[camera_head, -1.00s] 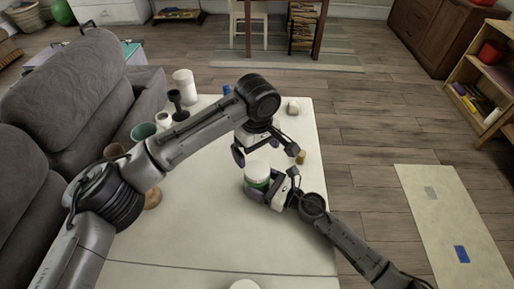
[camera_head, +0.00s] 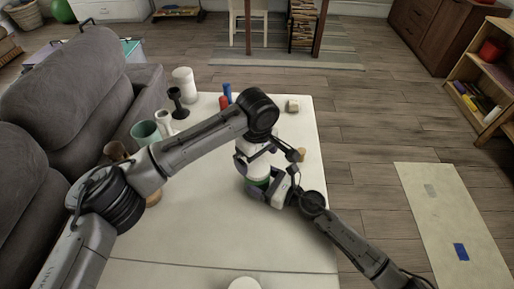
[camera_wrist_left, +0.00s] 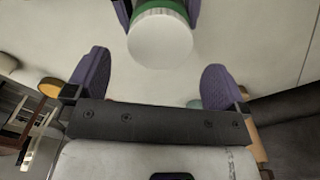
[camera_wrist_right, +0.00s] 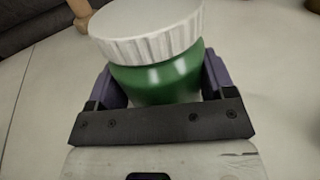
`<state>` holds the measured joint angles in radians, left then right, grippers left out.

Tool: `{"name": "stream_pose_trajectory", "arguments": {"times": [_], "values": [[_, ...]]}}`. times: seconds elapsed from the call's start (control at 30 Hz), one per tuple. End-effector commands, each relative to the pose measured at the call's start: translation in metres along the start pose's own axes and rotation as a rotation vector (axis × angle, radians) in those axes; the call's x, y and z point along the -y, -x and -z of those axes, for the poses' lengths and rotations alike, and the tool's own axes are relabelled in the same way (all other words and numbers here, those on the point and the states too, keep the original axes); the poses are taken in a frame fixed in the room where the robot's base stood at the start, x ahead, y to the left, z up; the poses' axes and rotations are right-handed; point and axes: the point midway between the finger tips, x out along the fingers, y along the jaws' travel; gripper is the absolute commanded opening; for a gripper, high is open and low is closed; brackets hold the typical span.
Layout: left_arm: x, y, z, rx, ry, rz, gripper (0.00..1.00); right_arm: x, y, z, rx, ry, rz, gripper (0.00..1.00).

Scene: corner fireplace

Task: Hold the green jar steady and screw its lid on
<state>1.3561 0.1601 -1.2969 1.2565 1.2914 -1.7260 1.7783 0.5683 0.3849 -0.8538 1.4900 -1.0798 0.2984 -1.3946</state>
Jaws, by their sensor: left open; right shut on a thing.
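The green jar (camera_head: 257,183) is on the white table in the head view, mostly hidden by my grippers. Its ribbed white lid (camera_wrist_right: 148,28) sits on top of the green body (camera_wrist_right: 158,80) in the right wrist view; whether it is threaded I cannot tell. My right gripper (camera_head: 264,188) is shut on the jar body, one finger on each side, also in the right wrist view (camera_wrist_right: 160,85). My left gripper (camera_head: 263,161) is open above the jar. In the left wrist view the lid's round top (camera_wrist_left: 160,42) lies between and slightly beyond its fingertips (camera_wrist_left: 153,62), with gaps on both sides.
The table's left side holds a white canister (camera_head: 183,79), a black candlestick (camera_head: 178,104), a green cup (camera_head: 145,131) and a brown cup (camera_head: 116,151). Red (camera_head: 224,103) and blue (camera_head: 227,90) pieces and a pale block (camera_head: 292,106) stand at the back. The front table is mostly clear.

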Motion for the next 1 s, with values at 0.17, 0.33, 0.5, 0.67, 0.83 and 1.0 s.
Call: {"name": "stream_pose_trajectory", "arguments": {"times": [0.17,0.33,0.5,0.67,0.83,1.0], "values": [[0.0,-0.023,0.0,0.001,0.0,0.001,1.0,0.0,0.0,0.001,-0.001,0.0,-0.001,0.1],[0.0,-0.035,0.0,0.0,0.0,0.0,1.0,0.0,0.0,0.001,-0.001,0.0,-0.001,0.1],[0.0,-0.04,0.0,0.0,0.0,0.0,1.0,0.0,0.0,0.001,-0.001,0.0,-0.001,0.1],[0.0,-0.041,0.0,0.0,0.0,0.0,1.0,0.0,0.0,0.001,-0.001,0.0,-0.001,0.1],[0.0,-0.041,0.0,0.0,0.0,0.0,0.94,0.0,0.0,0.001,-0.001,0.0,-0.001,0.1],[0.0,-0.04,0.0,0.0,-0.001,0.0,0.78,0.0,0.0,0.001,-0.001,0.0,-0.001,0.1]]}}
